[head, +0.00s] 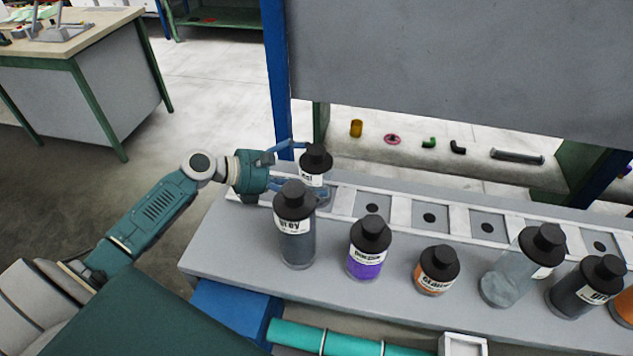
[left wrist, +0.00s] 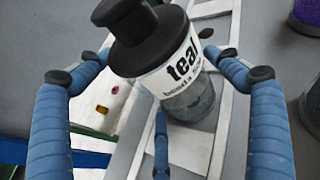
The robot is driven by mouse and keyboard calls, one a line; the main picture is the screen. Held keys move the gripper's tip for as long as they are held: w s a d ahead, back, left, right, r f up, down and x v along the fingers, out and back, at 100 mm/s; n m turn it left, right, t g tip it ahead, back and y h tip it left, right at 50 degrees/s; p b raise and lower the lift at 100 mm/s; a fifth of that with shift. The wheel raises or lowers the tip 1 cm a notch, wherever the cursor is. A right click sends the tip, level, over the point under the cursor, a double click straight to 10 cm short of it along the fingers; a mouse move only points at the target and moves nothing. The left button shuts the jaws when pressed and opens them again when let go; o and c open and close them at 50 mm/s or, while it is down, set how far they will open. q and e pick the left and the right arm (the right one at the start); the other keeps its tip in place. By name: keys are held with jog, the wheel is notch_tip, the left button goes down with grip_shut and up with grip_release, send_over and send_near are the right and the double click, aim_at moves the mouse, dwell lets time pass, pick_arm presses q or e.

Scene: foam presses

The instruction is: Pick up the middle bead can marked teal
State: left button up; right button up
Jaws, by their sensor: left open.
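The teal bead can (head: 314,178) is a clear can with a black cap and a white label. It stands upright at the left end of the rack. In the left wrist view the can (left wrist: 180,75) is close and its label reads "teal". My left gripper (head: 292,170) is open, with its blue fingers around the can. In the left wrist view the fingers (left wrist: 160,78) stand apart on both sides of it, and I cannot tell whether any touches it. The grey can in front hides part of the fingers in the head view. My right gripper is not in view.
A grey can (head: 296,240) stands just in front, with purple (head: 368,255), orange (head: 435,275) and several more cans to its right. The white rack (head: 395,187) has empty square places right of the teal can. A grey panel (head: 450,65) rises behind.

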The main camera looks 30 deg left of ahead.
pick_arm(q)
jog(key=shift+s, duration=0.1)
jog(key=c, duration=1.1)
jog(key=shift+c, duration=0.2)
jog(key=shift+r, duration=0.1)
